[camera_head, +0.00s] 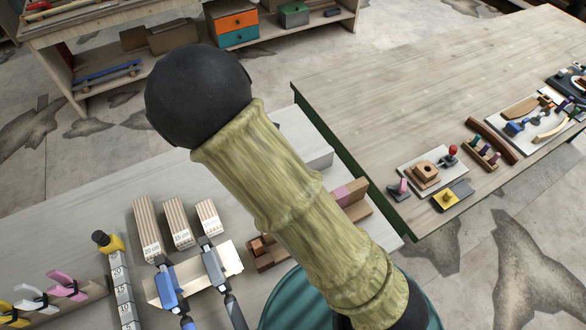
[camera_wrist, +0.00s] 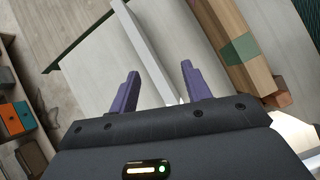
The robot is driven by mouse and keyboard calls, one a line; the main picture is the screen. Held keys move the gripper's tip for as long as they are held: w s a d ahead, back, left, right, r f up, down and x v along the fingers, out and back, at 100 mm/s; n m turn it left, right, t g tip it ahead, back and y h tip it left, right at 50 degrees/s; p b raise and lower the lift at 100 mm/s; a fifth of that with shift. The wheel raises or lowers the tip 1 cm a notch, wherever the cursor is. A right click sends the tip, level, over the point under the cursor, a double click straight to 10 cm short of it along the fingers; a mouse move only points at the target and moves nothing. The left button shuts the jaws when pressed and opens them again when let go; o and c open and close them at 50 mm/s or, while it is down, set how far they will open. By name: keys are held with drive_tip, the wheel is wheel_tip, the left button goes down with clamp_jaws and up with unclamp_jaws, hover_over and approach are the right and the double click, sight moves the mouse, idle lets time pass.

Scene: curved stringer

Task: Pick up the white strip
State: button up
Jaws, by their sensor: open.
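The white strip (camera_wrist: 143,48) is long and narrow in the wrist view. It runs from the top edge down toward my gripper, over a pale grey surface. My gripper (camera_wrist: 160,68) is open, with one purple finger on each side of the strip's line. I cannot tell how high the fingers are above it, and its near end is hidden by the gripper body. In the head view my arm covers the gripper and most of that spot. A pale grey block (camera_head: 318,157) shows right of the arm; I cannot tell if it is the strip.
Wooden blocks with a green band (camera_wrist: 240,48) lie close right of my gripper.

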drive_tip(key=a+n, duration=0.1)
drive_tip(key=a+n+t+h, duration=0.1)
drive_tip(key=a, duration=0.1)
drive_tip(key=w+a+r+n+t, duration=0.1)
drive_tip(key=a+n, duration=0.1)
drive_tip(key=shift+a+h+p, duration=0.25)
drive_tip(key=shift+h+p, duration=0.05)
drive_tip(key=shift+h, duration=0.1)
drive_tip(key=p+x, duration=0.4)
drive_tip(key=x, duration=0.8)
drive_tip(key=shift+d+p, duration=0.1)
drive_tip(key=shift+p, duration=0.2)
drive_tip(key=shift+p+x, duration=0.95)
drive_tip(key=shift+s+p+x, duration=0.1)
drive_tip(key=shift+p+x, duration=0.3)
drive_tip(key=shift+x, duration=0.45)
drive_tip(key=shift+s+p+x, duration=0.15)
drive_tip(key=shift+p+x, duration=0.2)
drive_tip(key=shift+x, duration=0.55)
drive_tip(key=shift+f, duration=0.1)
